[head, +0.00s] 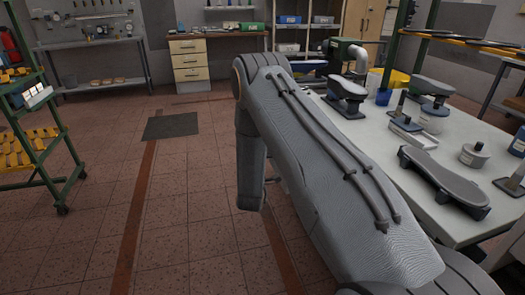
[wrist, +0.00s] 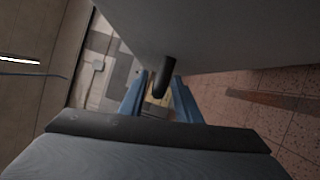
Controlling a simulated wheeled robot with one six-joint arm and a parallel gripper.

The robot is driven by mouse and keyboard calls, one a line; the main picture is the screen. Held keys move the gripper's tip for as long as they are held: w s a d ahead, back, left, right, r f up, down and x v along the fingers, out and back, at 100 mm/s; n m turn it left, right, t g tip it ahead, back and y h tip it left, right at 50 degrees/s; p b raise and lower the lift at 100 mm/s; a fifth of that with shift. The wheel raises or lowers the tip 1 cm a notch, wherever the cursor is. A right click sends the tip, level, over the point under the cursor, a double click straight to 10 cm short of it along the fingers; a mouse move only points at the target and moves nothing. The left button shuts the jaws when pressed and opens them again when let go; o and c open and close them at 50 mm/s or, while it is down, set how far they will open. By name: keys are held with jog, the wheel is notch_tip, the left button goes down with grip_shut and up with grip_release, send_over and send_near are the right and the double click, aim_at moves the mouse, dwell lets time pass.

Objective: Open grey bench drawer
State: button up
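In the wrist view, a broad plain grey panel (wrist: 230,30) fills the top; it looks like the front of the grey bench drawer. A short dark handle (wrist: 163,78) sticks out from its lower edge. My gripper (wrist: 160,88) has its two blue fingers on either side of the handle, with narrow gaps showing. Whether either finger touches it is hard to tell. In the head view the grey bench (head: 385,128) stands at right; my arm covers its near side, so the drawer and my gripper are hidden there.
Shoe lasts on stands, such as a dark one (head: 445,183), and small tools lie on the bench top. A green rack (head: 50,130) stands at left. A wooden drawer cabinet (head: 190,62) is at the back. The tiled floor (head: 180,200) left of my arm is clear, with a dark mat (head: 171,126).

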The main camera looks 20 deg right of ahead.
jog(key=v, duration=0.6)
jog(key=shift+a+b, duration=0.25)
jog(key=shift+b, duration=0.05)
jog(key=s+a+r+m+g+y, duration=0.6)
jog(key=s+a+m+g+y, duration=0.15)
jog(key=s+g, duration=0.2)
jog(key=s+r+m+g, duration=0.3)
jog(key=s, duration=1)
jog(key=s+r+m+g+y, duration=0.1)
jog(key=s+r+m+g, duration=0.2)
jog(key=s, duration=1.1)
jog(key=shift+s+d+m+g, duration=0.15)
jog(key=shift+s+m+g, duration=0.05)
jog(key=shift+m+g, duration=0.4)
